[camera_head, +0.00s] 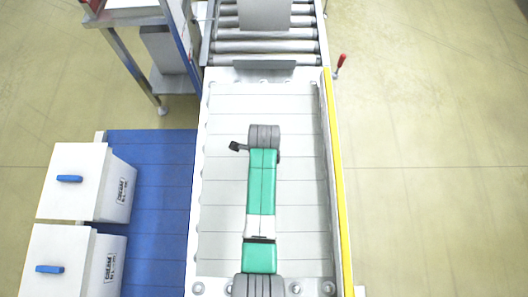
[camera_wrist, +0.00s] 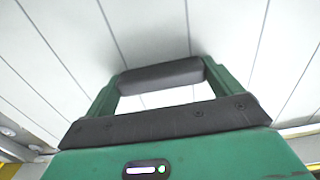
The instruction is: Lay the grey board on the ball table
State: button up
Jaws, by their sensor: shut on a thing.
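The ball table seems to be the pale, lined bed (camera_head: 225,180) with bolted edges and a yellow strip along its right side. My green arm stands over its middle in the head view, hiding part of it. My gripper (camera_wrist: 160,76) is in the wrist view, with green fingers and a dark bar across their ends. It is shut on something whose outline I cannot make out. The pale lined surface fills the view behind it. I cannot pick out the grey board for certain. A plain grey block or panel (camera_head: 265,14) rests on the rollers at the top.
A roller conveyor (camera_head: 232,47) adjoins the far end of the bed. Two white boxes with blue handles (camera_head: 75,180) (camera_head: 60,262) stand at left on a blue platform (camera_head: 160,215). A metal-legged stand (camera_head: 130,75) is at upper left. The floor at right is clear.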

jog(key=shift+w+r, duration=0.1)
jog(key=o, duration=0.9)
jog(key=shift+o, duration=0.2)
notch_tip(320, 180, up, 12)
jog(key=p, duration=0.4)
jog(key=shift+p, duration=0.3)
